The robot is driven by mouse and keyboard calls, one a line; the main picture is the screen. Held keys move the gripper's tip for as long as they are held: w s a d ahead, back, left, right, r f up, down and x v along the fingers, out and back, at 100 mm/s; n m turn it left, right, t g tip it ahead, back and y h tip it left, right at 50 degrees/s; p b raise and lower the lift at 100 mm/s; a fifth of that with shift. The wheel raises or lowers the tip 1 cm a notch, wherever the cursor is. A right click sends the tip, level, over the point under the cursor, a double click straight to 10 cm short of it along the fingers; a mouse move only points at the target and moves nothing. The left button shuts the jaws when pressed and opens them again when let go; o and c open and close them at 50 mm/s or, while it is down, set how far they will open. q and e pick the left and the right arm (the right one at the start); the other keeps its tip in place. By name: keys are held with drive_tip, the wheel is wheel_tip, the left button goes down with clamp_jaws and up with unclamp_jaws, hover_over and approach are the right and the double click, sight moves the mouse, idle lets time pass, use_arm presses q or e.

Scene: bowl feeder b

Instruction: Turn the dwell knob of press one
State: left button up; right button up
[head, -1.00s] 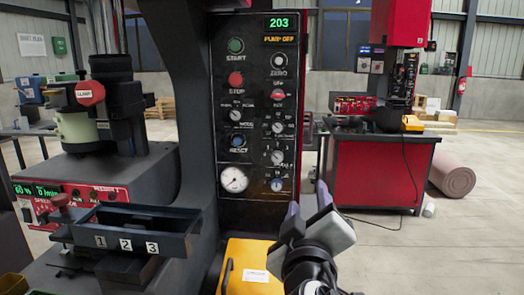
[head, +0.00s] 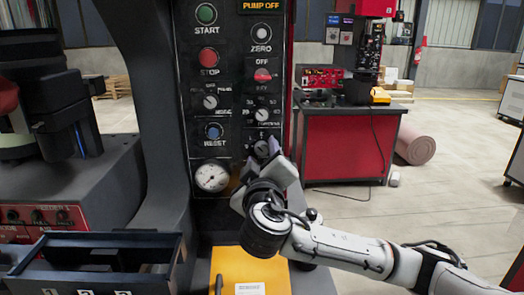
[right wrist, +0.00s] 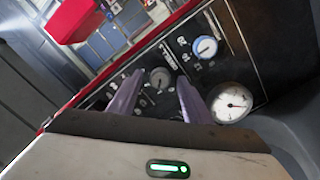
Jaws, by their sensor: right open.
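The black control panel of the near press (head: 235,75) fills the middle of the head view, with several dials on it. I cannot read a dwell label. My right gripper (head: 264,154) is open at the panel's lower right, its purple fingers pointing at it. In the right wrist view a grey dial knob (right wrist: 160,78) lies between the two fingertips (right wrist: 158,82); contact cannot be told. In the head view the gripper hides the panel's lowest right dial. My left gripper is not in view.
A white gauge (head: 212,176) is just left of my right gripper. Green START (head: 206,14) and red STOP (head: 208,57) buttons are above. A yellow box (head: 240,268) stands below the panel. A red bench (head: 345,145) is behind, right. Open floor lies at right.

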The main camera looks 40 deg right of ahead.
drive_tip(key=shift+w+d, duration=0.35)
drive_tip(key=shift+w, duration=0.15)
drive_tip(key=c, duration=1.1)
drive_tip(key=shift+o, duration=0.2)
drive_tip(key=shift+f, duration=0.1)
drive_tip(key=shift+f+m+b, duration=0.1)
drive_tip(key=shift+m+b, duration=0.5)
drive_tip(key=shift+b, duration=0.05)
drive_tip(key=m+b, duration=0.2)
drive_tip(key=shift+f+m+b, duration=0.1)
drive_tip(key=shift+m+b, duration=0.85)
drive_tip(key=shift+m, duration=0.25)
drive_tip(key=shift+m+b, duration=0.3)
drive_tip(key=shift+m, duration=0.4)
drive_tip(key=shift+r+m, duration=0.2)
drive_tip(key=shift+m, duration=0.3)
use_arm(q)
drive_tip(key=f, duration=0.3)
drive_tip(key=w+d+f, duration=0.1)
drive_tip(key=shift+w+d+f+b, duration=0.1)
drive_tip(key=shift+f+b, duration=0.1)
drive_tip(key=shift+b, duration=0.15)
use_arm(e)
drive_tip(key=shift+m, duration=0.4)
drive_tip(key=shift+r, duration=0.1)
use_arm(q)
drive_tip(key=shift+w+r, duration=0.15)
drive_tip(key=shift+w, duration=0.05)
